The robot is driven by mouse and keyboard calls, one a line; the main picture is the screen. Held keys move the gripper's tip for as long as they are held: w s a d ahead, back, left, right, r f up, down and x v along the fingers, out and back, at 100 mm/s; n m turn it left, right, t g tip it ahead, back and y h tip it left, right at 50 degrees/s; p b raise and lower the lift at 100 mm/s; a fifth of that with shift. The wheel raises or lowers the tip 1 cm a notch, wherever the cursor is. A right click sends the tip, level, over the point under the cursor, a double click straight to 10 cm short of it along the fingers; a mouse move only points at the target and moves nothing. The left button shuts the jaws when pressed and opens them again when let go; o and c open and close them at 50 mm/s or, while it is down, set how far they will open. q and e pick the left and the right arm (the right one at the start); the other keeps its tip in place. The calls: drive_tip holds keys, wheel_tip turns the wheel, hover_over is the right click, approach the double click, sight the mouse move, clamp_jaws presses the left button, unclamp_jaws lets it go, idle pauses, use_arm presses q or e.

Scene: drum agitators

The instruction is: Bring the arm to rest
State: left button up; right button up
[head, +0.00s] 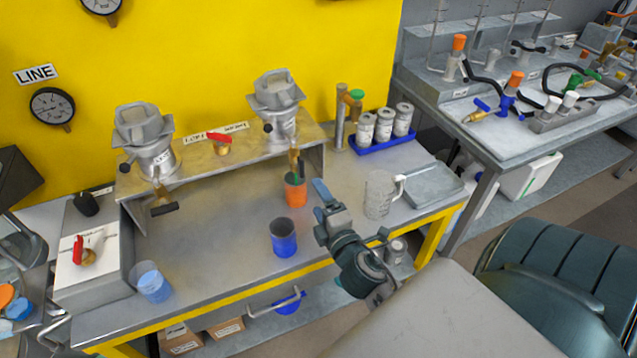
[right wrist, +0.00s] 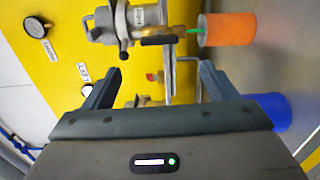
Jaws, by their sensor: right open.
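My right gripper (head: 322,202) is held above the front part of the workbench (head: 215,225), its arm coming in from the lower right. In the right wrist view its two fingers (right wrist: 157,85) stand wide apart with nothing between them. An orange cup (head: 295,193) with a green and brown item in it stands just left of the gripper. A blue cup (head: 283,240) stands nearer the front edge. The orange cup (right wrist: 230,30) and blue cup (right wrist: 270,110) also show at the right of the wrist view. My left gripper is not in view.
A raised shelf (head: 240,155) carries two metal hoppers (head: 146,135) with outlets. A light-blue cup (head: 152,284) stands front left. A green chair (head: 560,270) is lower right.

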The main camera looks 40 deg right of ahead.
drive_tip(key=s+d+f+m+g+h, duration=0.1)
drive_tip(key=s+d+f+m+g, duration=0.1)
drive_tip(key=s+f+m+g, duration=0.6)
drive_tip(key=s+a+f+m+g+y, duration=0.4)
drive_tip(key=s+a+m+g, duration=0.3)
drive_tip(key=s, duration=0.5)
drive_tip(key=s+f+x, duration=0.1)
drive_tip(key=s+x, duration=0.2)
drive_tip(key=x, duration=1.1)
drive_tip(key=s+x, duration=0.3)
drive_tip(key=x, duration=1.1)
drive_tip(key=s+f+g, duration=0.1)
drive_tip(key=s+f, duration=1.7)
drive_tip(key=f, duration=0.2)
drive_tip(key=shift+s+d+f, duration=0.3)
drive_tip(key=shift+d, duration=0.15)
